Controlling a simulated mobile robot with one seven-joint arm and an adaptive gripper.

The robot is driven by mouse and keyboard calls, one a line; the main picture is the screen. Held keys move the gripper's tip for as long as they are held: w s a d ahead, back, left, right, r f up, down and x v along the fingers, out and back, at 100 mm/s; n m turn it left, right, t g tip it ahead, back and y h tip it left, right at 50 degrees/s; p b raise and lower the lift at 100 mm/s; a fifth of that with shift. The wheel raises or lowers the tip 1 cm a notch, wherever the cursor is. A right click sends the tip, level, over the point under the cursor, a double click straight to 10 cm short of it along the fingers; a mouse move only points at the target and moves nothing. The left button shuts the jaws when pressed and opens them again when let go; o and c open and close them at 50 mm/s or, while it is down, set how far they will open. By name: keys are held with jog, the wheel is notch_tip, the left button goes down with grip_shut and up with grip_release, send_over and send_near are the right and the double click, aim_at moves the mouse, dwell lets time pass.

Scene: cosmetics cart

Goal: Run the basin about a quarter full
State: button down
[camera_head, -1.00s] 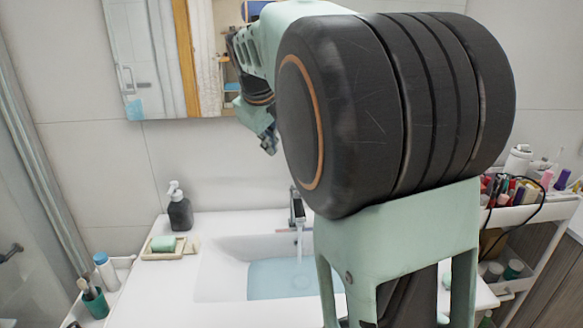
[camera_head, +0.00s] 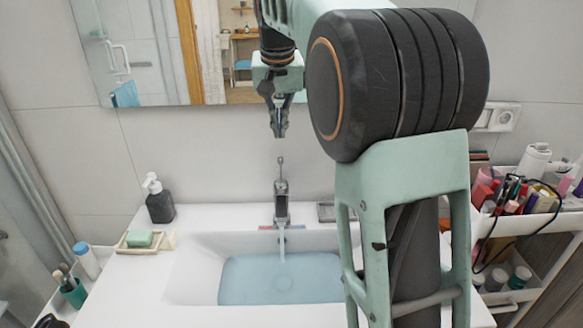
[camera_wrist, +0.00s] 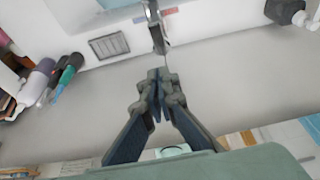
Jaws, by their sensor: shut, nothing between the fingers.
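The white basin (camera_head: 196,272) is set in the counter and holds a pool of pale blue water (camera_head: 245,285). The drain shows through the water. The faucet (camera_head: 281,208) stands at the basin's back edge with a thin upright lever on top. A stream of water (camera_head: 282,246) runs from its spout into the pool. My gripper (camera_head: 279,132) is shut and empty, pointing down above the lever and apart from it in the head view. In the wrist view, my gripper (camera_wrist: 158,76) is shut near the faucet (camera_wrist: 155,28). My arm hides the basin's right end.
A black soap bottle (camera_head: 160,200) and a soap dish (camera_head: 128,245) stand left of the basin. A cosmetics cart (camera_head: 535,215) stands at the right. A mirror (camera_head: 130,60) hangs on the wall behind. The counter's front left is clear.

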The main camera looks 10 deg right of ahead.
send_over(281, 182)
jog(key=x, duration=0.2)
jog(key=s+x, duration=0.1)
jog(key=x, duration=0.5)
jog(key=shift+s+a+f, duration=0.25)
jog(key=shift+s+f, duration=0.1)
jog(key=shift+f, duration=0.2)
jog(key=f, duration=0.3)
jog(key=shift+s+a, duration=0.1)
jog(key=shift+s, duration=0.3)
jog(key=shift+s+f, duration=0.3)
jog(key=shift+f, duration=0.35)
jog(key=shift+f, duration=0.1)
